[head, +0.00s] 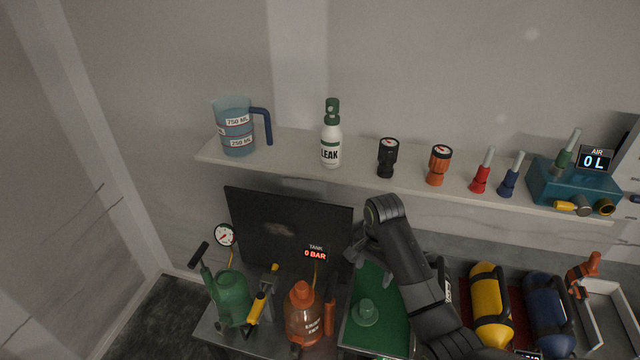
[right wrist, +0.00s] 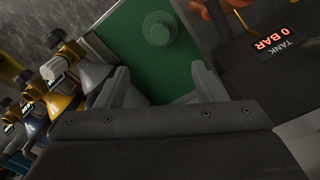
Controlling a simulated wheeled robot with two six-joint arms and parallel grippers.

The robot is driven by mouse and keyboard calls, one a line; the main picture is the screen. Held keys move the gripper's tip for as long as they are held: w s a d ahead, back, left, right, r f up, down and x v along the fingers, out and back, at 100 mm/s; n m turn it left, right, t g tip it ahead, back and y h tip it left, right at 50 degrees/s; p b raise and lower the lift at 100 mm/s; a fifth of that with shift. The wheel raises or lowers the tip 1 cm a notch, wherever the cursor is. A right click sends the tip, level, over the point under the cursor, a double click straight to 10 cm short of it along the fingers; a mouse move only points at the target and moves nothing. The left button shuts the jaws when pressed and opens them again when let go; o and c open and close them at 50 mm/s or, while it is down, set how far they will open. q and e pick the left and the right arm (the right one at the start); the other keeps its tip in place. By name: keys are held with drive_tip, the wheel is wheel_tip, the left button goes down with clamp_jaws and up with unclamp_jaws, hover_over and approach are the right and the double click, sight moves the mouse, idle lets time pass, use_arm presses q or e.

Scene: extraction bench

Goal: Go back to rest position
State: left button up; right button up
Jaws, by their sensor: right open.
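My right arm rises from the bottom of the head view and bends over the bench. My right gripper (head: 355,252) is in front of the dark panel (head: 285,232), above the far end of the green mat (head: 380,325). In the right wrist view the gripper (right wrist: 163,84) has its two fingers apart with nothing between them. My left gripper is in neither view.
A wall shelf (head: 290,150) holds a jug (head: 236,125), a LEAK bottle (head: 331,140), gauges and a teal box (head: 570,184). Below stand a green pump sprayer (head: 232,298), an orange bottle (head: 303,318), a yellow cylinder (head: 488,310) and a blue cylinder (head: 548,310).

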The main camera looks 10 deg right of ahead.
drive_tip(key=shift+f, duration=0.1)
drive_tip(key=s+d+f+n+t, duration=0.1)
drive_tip(key=s+d+f+n, duration=0.15)
drive_tip(key=s, duration=0.55)
drive_tip(key=s+d+f+n+t, duration=0.1)
drive_tip(key=s+f+n, duration=0.15)
drive_tip(key=s, duration=0.65)
drive_tip(key=s+d+r+n+t+h, duration=0.1)
drive_tip(key=s+r+n, duration=0.2)
drive_tip(key=s, duration=0.4)
drive_tip(key=s+d+r+n+t+h, duration=0.1)
drive_tip(key=s+r+n, duration=0.2)
drive_tip(key=s, duration=0.4)
wheel_tip(320, 180, down, 35)
drive_tip(key=d+g+b, duration=0.2)
drive_tip(key=b, duration=0.6)
drive_tip(key=s+f+b, duration=0.3)
drive_tip(key=s+f, duration=0.4)
drive_tip(key=f, duration=0.3)
drive_tip(key=s+a+f+y+b, duration=0.1)
drive_tip(key=s+f+b, duration=0.2)
drive_tip(key=s+f, duration=0.5)
wheel_tip(320, 180, down, 2)
drive_tip(key=shift+a+f+g, duration=0.25)
drive_tip(key=shift+a+g, duration=0.05)
drive_tip(key=shift+g, duration=0.1)
